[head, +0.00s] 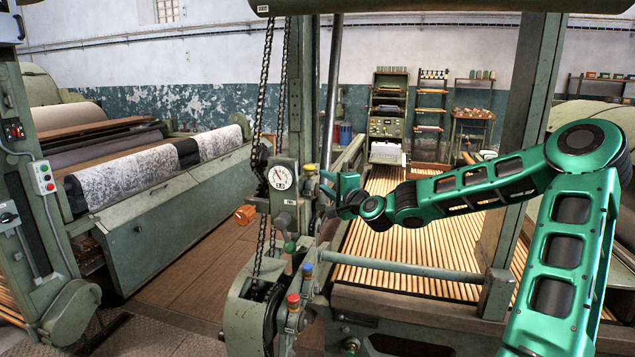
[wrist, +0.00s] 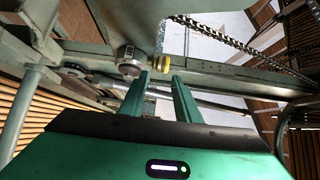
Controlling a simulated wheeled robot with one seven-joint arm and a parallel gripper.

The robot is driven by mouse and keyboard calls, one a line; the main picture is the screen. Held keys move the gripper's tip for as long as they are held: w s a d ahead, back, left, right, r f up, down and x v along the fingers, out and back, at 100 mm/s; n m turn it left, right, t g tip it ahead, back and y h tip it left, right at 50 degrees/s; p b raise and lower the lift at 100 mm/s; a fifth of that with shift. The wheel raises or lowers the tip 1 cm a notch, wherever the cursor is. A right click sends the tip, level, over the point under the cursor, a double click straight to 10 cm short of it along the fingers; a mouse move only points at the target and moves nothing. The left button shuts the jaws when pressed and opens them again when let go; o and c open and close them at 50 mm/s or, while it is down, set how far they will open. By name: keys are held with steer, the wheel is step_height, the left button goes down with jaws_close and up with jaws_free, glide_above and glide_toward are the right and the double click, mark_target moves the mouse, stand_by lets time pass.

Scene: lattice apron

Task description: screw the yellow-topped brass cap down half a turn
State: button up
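In the wrist view a small yellow-topped cap (wrist: 161,65) sits just beyond my gripper (wrist: 160,82), roughly in line with the gap between the fingertips. The two green fingers stand apart, with nothing seen held between them. I cannot tell whether the fingertips touch the cap's sides. In the head view my gripper (head: 329,186) is by the green machine post, to the right of the dial gauge.
The dial gauge (head: 280,177) and hanging chain (head: 264,90) are close left of my gripper. Blue-topped (head: 307,268) and red-topped (head: 293,299) fittings stand below. A horizontal rail (head: 400,267) crosses in front of the slatted apron (head: 440,240). A silver fitting (wrist: 129,63) is beside the cap.

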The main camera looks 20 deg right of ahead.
steer(key=shift+s, duration=0.6)
steer(key=n+g+y, duration=0.6)
steer(key=n+y, duration=0.3)
steer(key=y, duration=0.3)
glide_toward(309, 170)
steer(key=w+a, duration=0.4)
steer(key=w, duration=0.3)
steer(key=shift+a+f, duration=0.2)
steer(key=shift+f, duration=0.3)
steer(key=shift+s, duration=0.1)
